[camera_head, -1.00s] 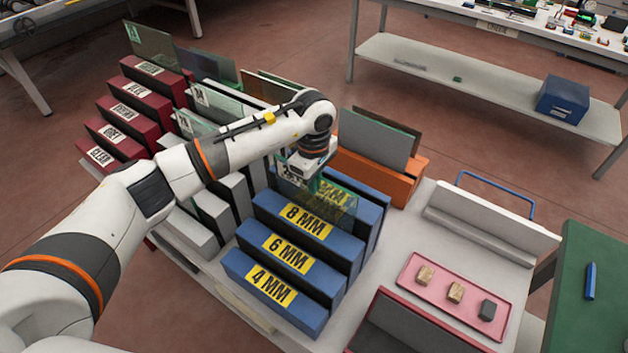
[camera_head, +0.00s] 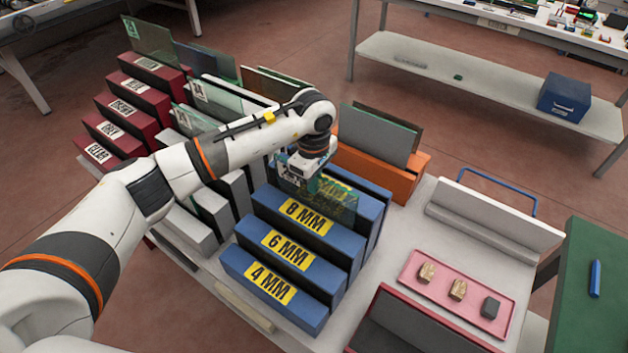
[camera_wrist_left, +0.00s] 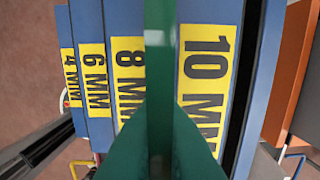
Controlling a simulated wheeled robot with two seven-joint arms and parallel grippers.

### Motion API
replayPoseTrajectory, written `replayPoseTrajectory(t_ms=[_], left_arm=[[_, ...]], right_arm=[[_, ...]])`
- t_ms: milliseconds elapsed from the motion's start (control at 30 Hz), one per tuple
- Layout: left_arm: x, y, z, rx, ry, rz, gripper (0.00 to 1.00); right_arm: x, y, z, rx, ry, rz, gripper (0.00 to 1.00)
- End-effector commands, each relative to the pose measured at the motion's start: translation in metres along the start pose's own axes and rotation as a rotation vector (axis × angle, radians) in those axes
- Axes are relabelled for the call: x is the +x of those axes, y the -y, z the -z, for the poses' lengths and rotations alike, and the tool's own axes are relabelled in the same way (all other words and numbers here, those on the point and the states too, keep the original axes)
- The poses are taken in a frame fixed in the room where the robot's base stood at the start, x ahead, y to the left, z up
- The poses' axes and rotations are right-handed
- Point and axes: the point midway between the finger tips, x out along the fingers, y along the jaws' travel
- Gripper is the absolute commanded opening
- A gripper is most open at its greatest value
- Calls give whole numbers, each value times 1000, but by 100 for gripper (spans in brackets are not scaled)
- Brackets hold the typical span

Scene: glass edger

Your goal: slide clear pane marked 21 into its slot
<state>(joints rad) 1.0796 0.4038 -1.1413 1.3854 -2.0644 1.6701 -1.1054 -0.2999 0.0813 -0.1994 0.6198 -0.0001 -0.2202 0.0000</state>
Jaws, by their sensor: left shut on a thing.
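My left gripper (camera_head: 305,170) is shut on a clear, green-tinted pane (camera_head: 318,200) and holds it over the blue rack (camera_head: 243,262). The pane also shows nearly edge-on as a dark green upright strip in the left wrist view (camera_wrist_left: 160,85). There it lines up between the yellow labels 8 MM (camera_wrist_left: 128,75) and 10 MM (camera_wrist_left: 205,80). The gripper's fingertips are hard to make out. I cannot read a 21 on the pane. Whether its lower edge has entered the gap is not clear. My right gripper is not in view.
Dark red racks (camera_head: 100,147) and other standing panes (camera_head: 150,42) are at the left. An orange rack (camera_head: 400,185) holding panes is just behind the blue one. A pink tray (camera_head: 450,310) with small blocks lies at the right.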

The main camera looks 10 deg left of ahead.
Motion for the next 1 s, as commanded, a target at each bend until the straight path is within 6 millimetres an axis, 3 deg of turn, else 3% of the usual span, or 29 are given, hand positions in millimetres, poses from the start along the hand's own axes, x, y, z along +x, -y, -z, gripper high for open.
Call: replayPoseTrajectory(t_ms=[733,800,900,1000], left_arm=[[7,1,0,0,-1,3,0],[6,1,0,0,-1,3,19],[6,0,0,0,-1,2,33],[7,0,0,0,0,2,33]], right_arm=[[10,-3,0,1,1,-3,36],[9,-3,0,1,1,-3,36],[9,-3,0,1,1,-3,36],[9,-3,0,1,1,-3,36]])
